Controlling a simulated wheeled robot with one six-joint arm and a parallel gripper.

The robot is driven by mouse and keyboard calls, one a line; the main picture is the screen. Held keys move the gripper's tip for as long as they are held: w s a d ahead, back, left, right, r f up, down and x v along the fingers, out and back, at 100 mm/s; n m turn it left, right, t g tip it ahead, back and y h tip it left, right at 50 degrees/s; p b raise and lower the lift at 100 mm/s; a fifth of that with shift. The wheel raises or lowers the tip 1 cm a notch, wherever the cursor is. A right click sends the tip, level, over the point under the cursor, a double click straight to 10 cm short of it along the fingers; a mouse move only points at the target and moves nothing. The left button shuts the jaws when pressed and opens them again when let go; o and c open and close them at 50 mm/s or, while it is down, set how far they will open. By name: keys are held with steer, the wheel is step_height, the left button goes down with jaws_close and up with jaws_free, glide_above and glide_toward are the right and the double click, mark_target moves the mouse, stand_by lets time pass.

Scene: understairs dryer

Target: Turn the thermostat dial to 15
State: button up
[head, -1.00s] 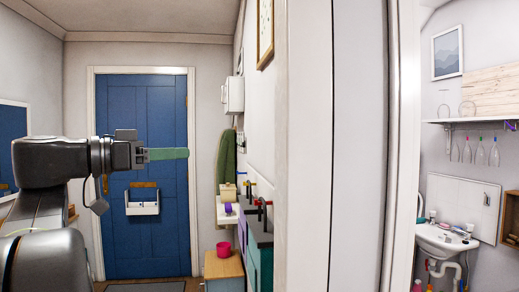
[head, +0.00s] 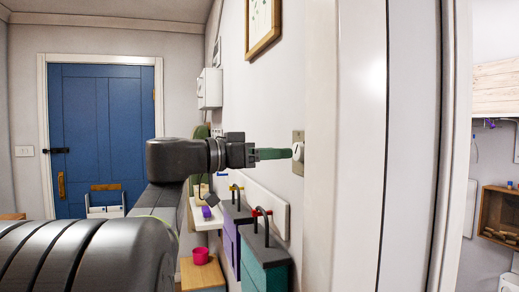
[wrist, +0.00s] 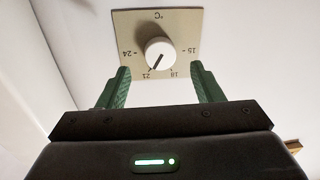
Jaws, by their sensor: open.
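The thermostat is a beige plate (wrist: 184,22) on the wall with a round white dial (wrist: 160,50). In the wrist view it appears upside down, marked 15, 18, 21 and 24 with °C. The dial's black pointer line is aimed at about 21. In the head view the dial (head: 298,151) is on the wall to the right of the door. My gripper (wrist: 160,72) is open, its green fingers on either side of the dial's near edge with gaps to both. In the head view my gripper (head: 289,154) points straight at the dial; contact cannot be told.
A picture frame (head: 263,24) hangs above the thermostat. A white door frame (head: 345,150) stands close on the right.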

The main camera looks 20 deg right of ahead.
mark_target(296, 152)
steer(key=shift+s+d+p, duration=0.1)
steer(key=shift+d+p, duration=0.25)
steer(key=shift+d, duration=1.8)
steer(key=c, duration=1)
